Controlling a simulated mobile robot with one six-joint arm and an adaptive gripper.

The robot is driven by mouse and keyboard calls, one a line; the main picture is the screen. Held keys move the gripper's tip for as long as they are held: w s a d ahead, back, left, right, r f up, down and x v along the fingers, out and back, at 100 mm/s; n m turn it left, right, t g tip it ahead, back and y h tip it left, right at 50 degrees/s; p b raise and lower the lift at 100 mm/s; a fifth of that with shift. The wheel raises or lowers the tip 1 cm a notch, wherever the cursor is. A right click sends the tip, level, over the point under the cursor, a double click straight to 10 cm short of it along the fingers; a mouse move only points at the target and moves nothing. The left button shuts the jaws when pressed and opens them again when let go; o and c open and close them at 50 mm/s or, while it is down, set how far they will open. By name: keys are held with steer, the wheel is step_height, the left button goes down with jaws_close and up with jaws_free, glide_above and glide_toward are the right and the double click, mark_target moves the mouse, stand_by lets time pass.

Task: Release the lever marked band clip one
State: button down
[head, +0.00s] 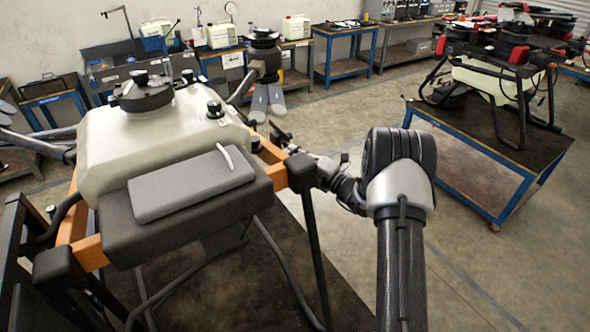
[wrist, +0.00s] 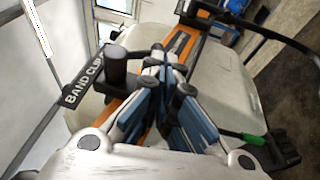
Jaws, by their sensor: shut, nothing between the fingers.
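A black bar lettered "BAND CLIP" (wrist: 84,82) shows at the left of the wrist view; any number after the words is not readable. A dark upright cylinder (wrist: 115,68) stands beside its upper end. My gripper (wrist: 160,58) is shut and empty, its blue-padded fingers together, just right of the cylinder and over the orange frame bar. I cannot tell whether the fingers touch the lever or the frame. In the head view the lever is not clearly distinguishable, near my arm at the drone's right side.
The drone's pale tank (head: 150,130) and grey battery block (head: 192,184) sit in the orange frame (head: 90,250). A green-tipped part (wrist: 240,137) lies right of my gripper. A second drone stands on a blue-framed table (head: 500,195). The floor between is clear.

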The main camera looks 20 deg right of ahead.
mark_target(285, 145)
steer(key=w+b, duration=0.1)
steer(key=w+t+b, duration=0.1)
steer(key=w+y+b, duration=0.1)
steer(key=shift+w+a+n, duration=0.3)
steer(key=shift+a+n, duration=0.1)
steer(key=shift+w+a+r+b, duration=0.15)
steer(key=shift+w+r+b, duration=0.15)
steer(key=shift+w, duration=0.4)
steer(key=shift+w+r, duration=0.1)
stand_by(0.4)
stand_by(1.1)
steer(key=shift+s+f, duration=0.25)
steer(key=shift+f, duration=0.25)
steer(key=s+d+f+b, duration=0.1)
steer(key=s+d+f, duration=0.5)
steer(key=f, duration=0.3)
steer(key=shift+s+f, duration=0.15)
steer(key=shift+s, duration=0.45)
